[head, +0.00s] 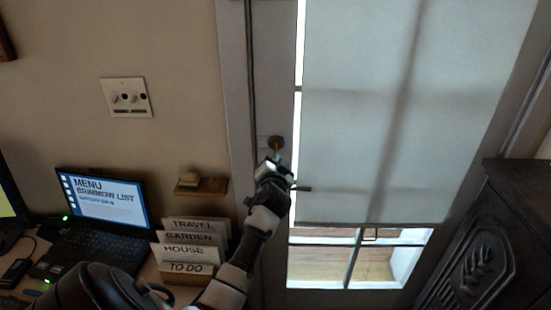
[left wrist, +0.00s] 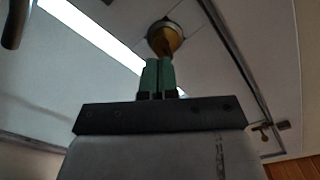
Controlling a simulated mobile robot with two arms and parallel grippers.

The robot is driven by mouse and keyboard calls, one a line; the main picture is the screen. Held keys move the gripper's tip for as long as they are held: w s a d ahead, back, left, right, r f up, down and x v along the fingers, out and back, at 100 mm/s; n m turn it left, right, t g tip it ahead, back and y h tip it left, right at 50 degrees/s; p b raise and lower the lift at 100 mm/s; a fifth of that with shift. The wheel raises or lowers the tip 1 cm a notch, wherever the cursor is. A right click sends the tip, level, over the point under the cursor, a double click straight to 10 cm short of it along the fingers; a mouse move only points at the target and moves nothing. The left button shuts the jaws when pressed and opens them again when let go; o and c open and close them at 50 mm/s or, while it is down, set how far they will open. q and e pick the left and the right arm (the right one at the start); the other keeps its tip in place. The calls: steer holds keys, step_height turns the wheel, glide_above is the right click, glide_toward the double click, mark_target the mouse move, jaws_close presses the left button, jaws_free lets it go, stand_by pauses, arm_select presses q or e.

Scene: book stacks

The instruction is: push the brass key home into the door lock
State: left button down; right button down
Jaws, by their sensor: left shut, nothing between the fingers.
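The door lock (head: 276,142) is a small round brass-coloured fitting on the door's left stile in the head view. In the left wrist view, a round fitting with a pale rim and a brass-coloured part (left wrist: 165,38) is just beyond my fingertips. I cannot tell how much of that brass part is the key. My left gripper (head: 277,159) is just below the lock. Its green fingers (left wrist: 158,76) are shut together with nothing between them, pointing at the fitting. I cannot tell whether they touch it. My right gripper is not in view.
A dark door handle (head: 303,188) sticks out right of my left wrist. A dark carved cabinet (head: 482,240) stands at the right. At the left are a laptop (head: 103,205), labelled card holders (head: 186,252) and a small wall shelf (head: 201,187).

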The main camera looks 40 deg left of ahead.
arm_select(q)
steer(key=b+v, duration=0.2)
steer(key=v, duration=1)
steer(key=shift+s+b, duration=0.15)
steer(key=shift+b, duration=0.2)
steer(key=shift+d, duration=0.1)
